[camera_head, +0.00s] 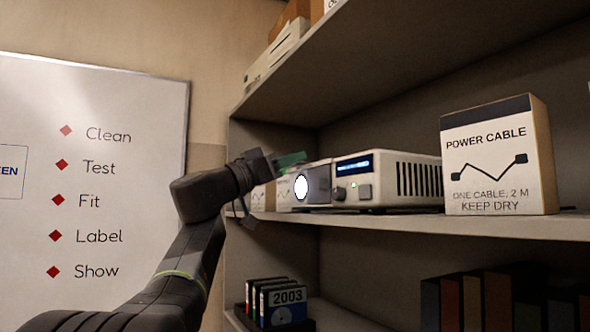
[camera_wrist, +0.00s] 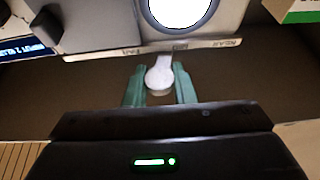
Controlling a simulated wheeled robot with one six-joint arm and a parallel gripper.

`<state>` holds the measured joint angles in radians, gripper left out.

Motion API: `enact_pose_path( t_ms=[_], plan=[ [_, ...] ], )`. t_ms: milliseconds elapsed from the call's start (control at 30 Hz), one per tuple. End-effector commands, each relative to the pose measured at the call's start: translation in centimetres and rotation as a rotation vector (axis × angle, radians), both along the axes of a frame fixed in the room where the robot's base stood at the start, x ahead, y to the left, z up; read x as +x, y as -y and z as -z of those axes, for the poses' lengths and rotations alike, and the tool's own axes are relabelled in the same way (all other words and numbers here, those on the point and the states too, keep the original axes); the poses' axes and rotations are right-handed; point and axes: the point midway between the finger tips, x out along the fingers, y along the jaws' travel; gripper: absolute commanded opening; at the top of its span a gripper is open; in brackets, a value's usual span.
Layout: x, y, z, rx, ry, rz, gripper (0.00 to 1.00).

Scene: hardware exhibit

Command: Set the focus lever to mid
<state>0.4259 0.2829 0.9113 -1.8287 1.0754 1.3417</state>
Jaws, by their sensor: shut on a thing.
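The projector (camera_head: 392,180) stands on the middle shelf with its bright round lens (camera_head: 301,187) at its left front. In the wrist view, the focus lever (camera_wrist: 159,76) has a pale rounded knob below the lens (camera_wrist: 182,8). My gripper (camera_wrist: 160,84) has its two teal fingers closed on either side of the knob. The scale strip (camera_wrist: 205,44) reads upside down, with FAR at left and NEAR at right. The lever's stem meets the strip between FAR and a small, blurred middle mark. In the head view, my gripper (camera_head: 292,160) is at the lens; the lever is hidden.
A power cable box (camera_head: 492,160) stands right of the projector. The shelf board (camera_head: 500,226) runs below and another shelf above. Several disk cases (camera_head: 270,300) stand lower left. A dark knob (camera_wrist: 48,27) and a lit display (camera_wrist: 22,48) lie left in the wrist view.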

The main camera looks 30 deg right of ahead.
Motion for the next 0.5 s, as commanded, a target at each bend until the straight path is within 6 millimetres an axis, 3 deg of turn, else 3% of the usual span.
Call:
enact_pose_path(
  t_ms=[133, 500],
  plan=[
    [1.2, 0.0, 0.2, 0.002, -0.002, 0.087, 0.00],
    [2.3, -0.1, 0.0, 0.001, -0.001, 0.084, 0.00]
  ],
)
